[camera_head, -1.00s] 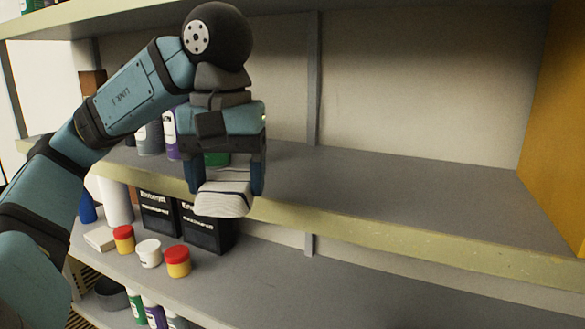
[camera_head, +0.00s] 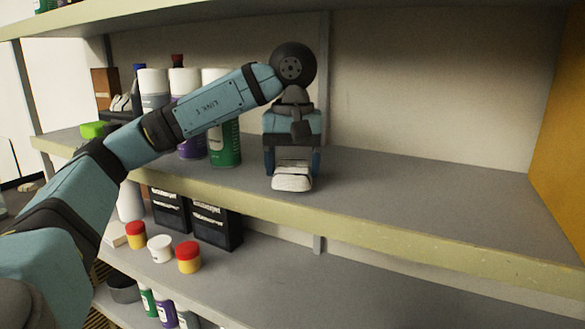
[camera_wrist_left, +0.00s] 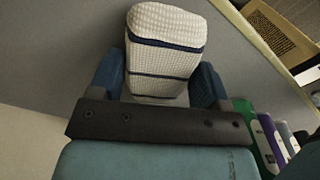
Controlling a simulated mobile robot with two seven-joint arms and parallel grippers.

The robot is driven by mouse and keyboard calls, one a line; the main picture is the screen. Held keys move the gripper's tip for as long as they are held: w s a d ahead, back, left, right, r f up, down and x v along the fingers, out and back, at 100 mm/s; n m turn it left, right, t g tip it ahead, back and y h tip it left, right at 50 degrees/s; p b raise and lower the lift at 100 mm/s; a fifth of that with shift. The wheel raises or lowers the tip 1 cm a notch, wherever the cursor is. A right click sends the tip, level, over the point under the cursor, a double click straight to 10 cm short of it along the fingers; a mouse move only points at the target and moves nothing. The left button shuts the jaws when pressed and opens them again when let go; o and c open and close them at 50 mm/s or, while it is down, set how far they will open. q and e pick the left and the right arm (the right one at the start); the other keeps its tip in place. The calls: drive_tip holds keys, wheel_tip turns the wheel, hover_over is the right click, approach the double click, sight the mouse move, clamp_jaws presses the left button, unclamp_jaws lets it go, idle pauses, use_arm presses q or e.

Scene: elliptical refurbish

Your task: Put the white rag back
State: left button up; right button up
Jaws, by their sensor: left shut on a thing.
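The white rag (camera_head: 292,181) is a folded white cloth with dark stripes. It is between the fingers of my left gripper (camera_head: 292,166), which is shut on it, over the middle shelf (camera_head: 400,196) near its front edge. In the head view the rag looks at or just above the shelf surface; I cannot tell whether it touches. In the left wrist view the rag (camera_wrist_left: 165,50) shows a waffle weave and dark blue bands, with blue fingers on both sides. My right gripper is not in view.
Green-labelled bottles (camera_head: 225,143) and other bottles stand on the middle shelf just left of my gripper. The shelf to the right is bare up to a yellow side panel (camera_head: 558,110). Black boxes (camera_head: 215,226) and small red-lidded jars (camera_head: 188,257) stand on the shelf below.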

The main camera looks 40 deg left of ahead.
sight(293, 166)
use_arm(q)
drive_tip(key=shift+f, duration=0.4)
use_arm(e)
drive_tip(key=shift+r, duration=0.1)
use_arm(q)
drive_tip(key=shift+f, duration=0.15)
drive_tip(key=o, duration=0.8)
drive_tip(key=shift+r, duration=3.95)
